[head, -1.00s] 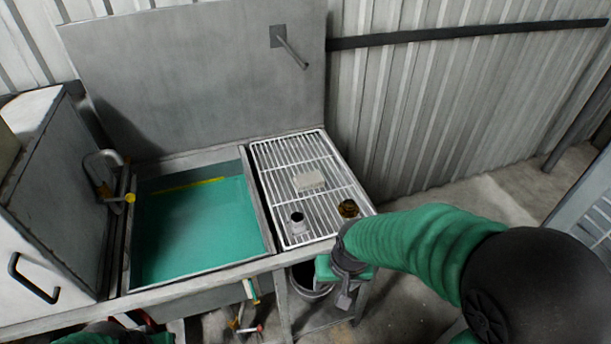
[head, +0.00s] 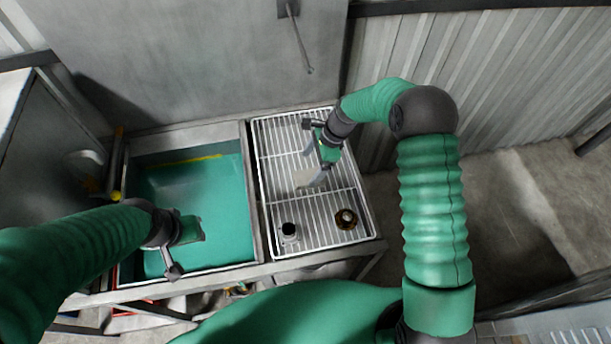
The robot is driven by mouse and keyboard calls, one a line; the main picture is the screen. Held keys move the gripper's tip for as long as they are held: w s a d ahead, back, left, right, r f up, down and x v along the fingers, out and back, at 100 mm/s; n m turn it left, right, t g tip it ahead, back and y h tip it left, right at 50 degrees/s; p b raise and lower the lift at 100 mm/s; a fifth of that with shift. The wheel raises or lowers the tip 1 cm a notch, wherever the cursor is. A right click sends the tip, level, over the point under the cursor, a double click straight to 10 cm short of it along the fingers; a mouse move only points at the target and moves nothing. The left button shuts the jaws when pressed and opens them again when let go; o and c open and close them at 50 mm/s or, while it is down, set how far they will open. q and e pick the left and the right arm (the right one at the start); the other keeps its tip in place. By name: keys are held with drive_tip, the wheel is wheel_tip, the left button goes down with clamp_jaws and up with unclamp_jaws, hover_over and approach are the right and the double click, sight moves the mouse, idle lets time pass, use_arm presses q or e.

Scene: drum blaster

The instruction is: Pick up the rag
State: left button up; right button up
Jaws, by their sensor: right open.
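The rag (head: 306,178), a small pale beige piece, lies on the white wire rack (head: 283,205) to the right of the sink; my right gripper partly covers it. My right gripper (head: 314,158) is open over the rack, reaching in from the right, with its fingers at the rag's upper right edge. I cannot tell whether they touch it. My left gripper (head: 183,250) is over the front part of the green-filled sink (head: 210,195), away from the rag; its jaw opening is not clear.
A grey panel (head: 190,70) rises behind the sink. A box-like cabinet (head: 45,150) stands at the left. The rack's left side is clear.

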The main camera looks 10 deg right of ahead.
sight(309, 175)
drive_tip(key=f, duration=0.2)
drive_tip(key=f+p, duration=0.1)
drive_tip(key=f, duration=0.2)
drive_tip(key=shift+w+d+f+p, duration=0.3)
drive_tip(key=shift+d+p, duration=0.1)
drive_tip(key=shift+d+f, duration=0.15)
drive_tip(key=shift+s+a, duration=0.1)
drive_tip(key=shift+a, duration=0.4)
drive_tip(key=shift+a+f, duration=0.1)
drive_tip(key=shift+a, duration=0.35)
drive_tip(key=shift+d+f, duration=0.1)
drive_tip(key=shift+d, duration=0.55)
drive_tip(key=shift+c, duration=0.7)
drive_tip(key=shift+a, duration=0.4)
drive_tip(key=c, duration=1.2)
use_arm(q)
drive_tip(key=shift+w+d+r, duration=0.2)
drive_tip(key=shift+d+r, duration=0.35)
drive_tip(key=shift+r, duration=0.2)
use_arm(e)
drive_tip(key=shift+d, duration=0.1)
drive_tip(key=shift+c, duration=0.5)
